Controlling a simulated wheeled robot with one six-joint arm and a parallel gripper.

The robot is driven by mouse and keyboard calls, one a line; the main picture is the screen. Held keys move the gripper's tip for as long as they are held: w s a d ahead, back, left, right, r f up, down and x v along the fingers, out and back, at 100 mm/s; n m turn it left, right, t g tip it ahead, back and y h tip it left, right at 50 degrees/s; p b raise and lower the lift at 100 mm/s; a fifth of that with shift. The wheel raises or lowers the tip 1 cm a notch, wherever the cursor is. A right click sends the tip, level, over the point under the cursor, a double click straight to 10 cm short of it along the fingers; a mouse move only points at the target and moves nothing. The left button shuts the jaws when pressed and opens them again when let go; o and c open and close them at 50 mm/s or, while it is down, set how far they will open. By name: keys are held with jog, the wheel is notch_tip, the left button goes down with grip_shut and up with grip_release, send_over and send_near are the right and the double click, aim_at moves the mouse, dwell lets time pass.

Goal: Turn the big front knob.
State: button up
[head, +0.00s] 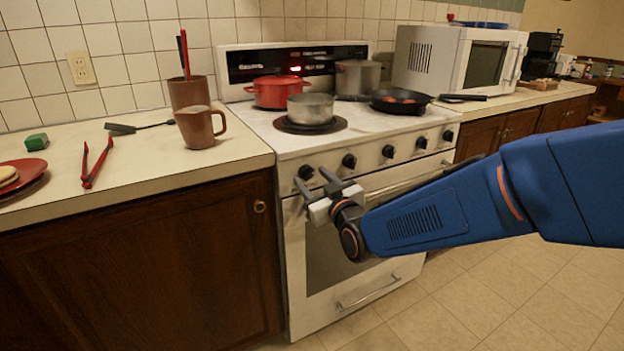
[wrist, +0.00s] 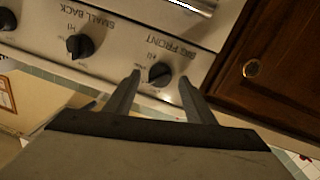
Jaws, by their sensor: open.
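The big front knob is the leftmost black knob (head: 306,172) on the white stove's front panel in the head view. In the wrist view the knob (wrist: 161,74) shows beside the upside-down label "BIG FRONT", its pointer ridge tilted. My gripper (head: 315,181) is open in front of the panel at that knob. In the wrist view the two grey fingers of my gripper (wrist: 160,79) appear on either side of the knob, with gaps. I cannot tell whether the tips reach around it or stop just short.
The "SMALL BACK" knob (wrist: 80,46) is the neighbouring one. The oven handle (head: 410,177) runs below the knobs. A wooden cabinet (head: 150,260) with a round pull adjoins the stove. A steel pot (head: 311,107) and a black pan (head: 400,101) stand on the stovetop.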

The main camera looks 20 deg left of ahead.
jog(key=shift+w+a, duration=0.3)
jog(key=c, duration=1)
jog(key=shift+c, duration=0.2)
jog(key=shift+m, duration=0.5)
jog(key=o, duration=1)
jog(key=shift+o, duration=0.2)
jog(key=shift+s+d, duration=0.1)
jog(key=v, duration=1.7)
jog(key=shift+r, duration=0.2)
